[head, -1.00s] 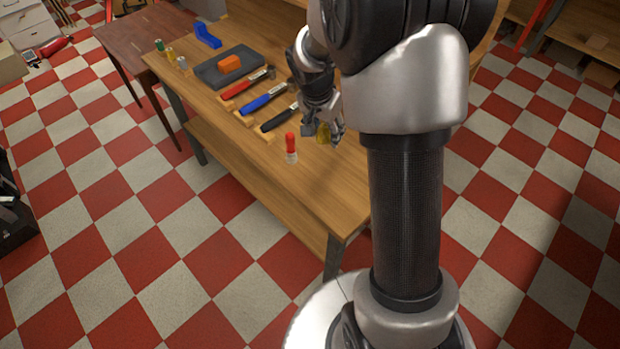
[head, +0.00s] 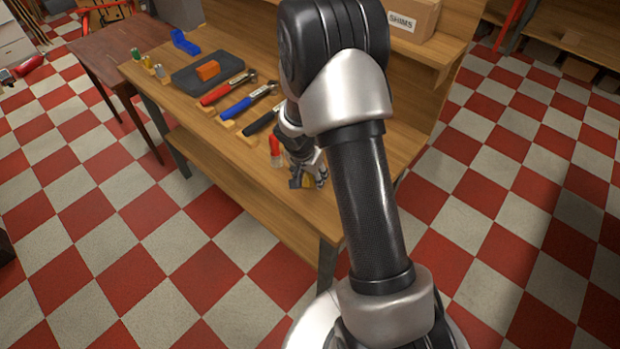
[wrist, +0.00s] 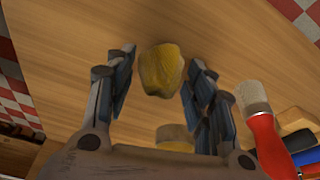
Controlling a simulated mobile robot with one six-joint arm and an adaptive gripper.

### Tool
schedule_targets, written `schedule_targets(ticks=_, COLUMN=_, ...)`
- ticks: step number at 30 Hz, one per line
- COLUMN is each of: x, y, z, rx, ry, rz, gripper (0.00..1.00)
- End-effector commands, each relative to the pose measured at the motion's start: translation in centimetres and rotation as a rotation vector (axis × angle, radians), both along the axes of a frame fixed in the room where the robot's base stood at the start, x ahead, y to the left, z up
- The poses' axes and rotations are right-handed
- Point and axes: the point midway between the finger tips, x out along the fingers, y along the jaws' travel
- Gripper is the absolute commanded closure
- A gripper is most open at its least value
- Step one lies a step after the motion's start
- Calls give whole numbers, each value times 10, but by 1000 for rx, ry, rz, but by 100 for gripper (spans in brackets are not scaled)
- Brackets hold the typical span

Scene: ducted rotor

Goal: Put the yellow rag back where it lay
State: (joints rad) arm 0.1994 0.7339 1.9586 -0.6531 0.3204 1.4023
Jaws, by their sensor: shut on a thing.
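The yellow rag (wrist: 160,70) is a crumpled lump between the fingertips of my gripper (wrist: 160,85) in the wrist view. A second yellow patch shows nearer the palm; I cannot tell whether it is part of the rag. In the head view a bit of the rag (head: 296,181) shows at my gripper (head: 308,180), over the near right part of the wooden workbench (head: 240,185). My gripper is shut on the rag. My arm hides part of the bench, and I cannot tell whether the rag touches the top.
A brush with a red handle (head: 276,150) is close beside my gripper; it also shows in the wrist view (wrist: 262,125). A dark tray (head: 183,82) holds an orange block (head: 208,70).

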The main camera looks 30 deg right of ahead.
Motion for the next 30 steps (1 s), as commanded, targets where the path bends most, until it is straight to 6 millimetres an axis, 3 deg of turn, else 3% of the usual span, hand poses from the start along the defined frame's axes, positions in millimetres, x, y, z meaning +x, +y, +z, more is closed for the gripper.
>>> schedule_targets(ticks=15, x=1, y=0, z=-10, rx=-1, ry=-3, rz=1, gripper=73)
schedule_targets(ticks=16, x=0, y=0, z=-10, rx=0, ry=-1, rz=0, gripper=50)
schedule_targets(ticks=25, x=0, y=0, z=-9, rx=0, ry=-1, rz=0, gripper=31)
schedule_targets(ticks=30, x=0, y=0, z=-9, rx=0, ry=-1, rz=0, gripper=31)
